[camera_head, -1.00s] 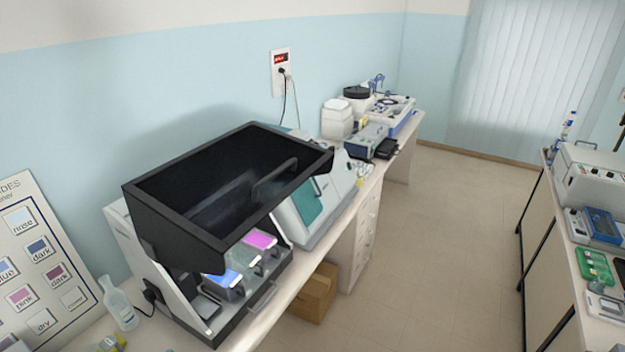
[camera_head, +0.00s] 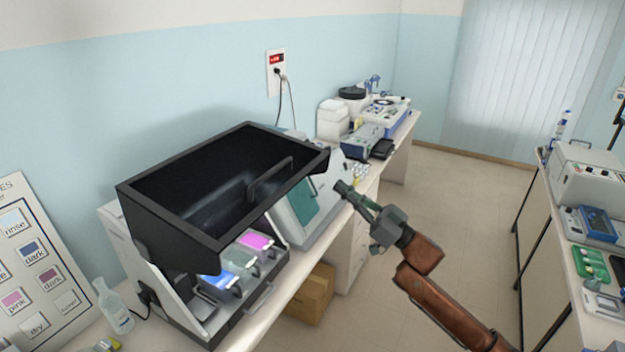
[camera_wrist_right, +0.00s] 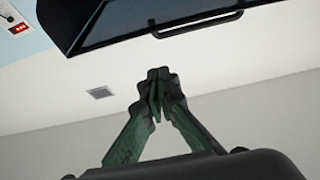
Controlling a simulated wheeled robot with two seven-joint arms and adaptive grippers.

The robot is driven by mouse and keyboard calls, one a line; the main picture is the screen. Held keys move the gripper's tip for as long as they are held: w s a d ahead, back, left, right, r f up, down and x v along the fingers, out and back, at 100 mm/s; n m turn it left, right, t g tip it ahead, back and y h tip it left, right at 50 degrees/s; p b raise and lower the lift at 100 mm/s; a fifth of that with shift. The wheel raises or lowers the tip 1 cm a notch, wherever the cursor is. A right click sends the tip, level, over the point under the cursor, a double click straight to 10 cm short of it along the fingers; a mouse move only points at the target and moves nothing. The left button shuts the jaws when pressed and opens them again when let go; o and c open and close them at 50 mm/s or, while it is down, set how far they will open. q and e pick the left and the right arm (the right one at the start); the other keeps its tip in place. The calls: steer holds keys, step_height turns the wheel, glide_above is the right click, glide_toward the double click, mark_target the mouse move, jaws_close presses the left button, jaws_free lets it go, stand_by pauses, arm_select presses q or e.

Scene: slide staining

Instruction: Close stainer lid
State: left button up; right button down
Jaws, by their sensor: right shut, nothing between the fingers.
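The stainer (camera_head: 193,312) stands on the left bench with its black lid (camera_head: 205,205) raised. A dark bar handle (camera_head: 271,180) runs along the lid's front edge. Below the lid, blue and pink trays (camera_head: 257,240) show in the open interior. My right gripper (camera_head: 341,186) is shut and empty, to the right of the lid and apart from the handle. In the right wrist view, the shut fingers (camera_wrist_right: 157,78) point up towards the lid (camera_wrist_right: 120,22), and its handle (camera_wrist_right: 198,25) shows beyond them. My left gripper is not in view.
A white and teal machine (camera_head: 312,205) stands just right of the stainer. A glass bottle (camera_head: 118,312) and a slide chart board (camera_head: 35,262) are at the left. A cardboard box (camera_head: 313,295) is on the floor below. The aisle floor (camera_head: 465,205) is clear.

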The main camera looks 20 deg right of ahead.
steer(key=s+r+p+x, duration=0.1)
steer(key=p+x, duration=0.2)
steer(key=x, duration=0.7)
steer(key=f, duration=0.3)
steer(key=w+f, duration=0.1)
steer(key=shift+a+f, duration=0.2)
steer(key=shift+a, duration=0.2)
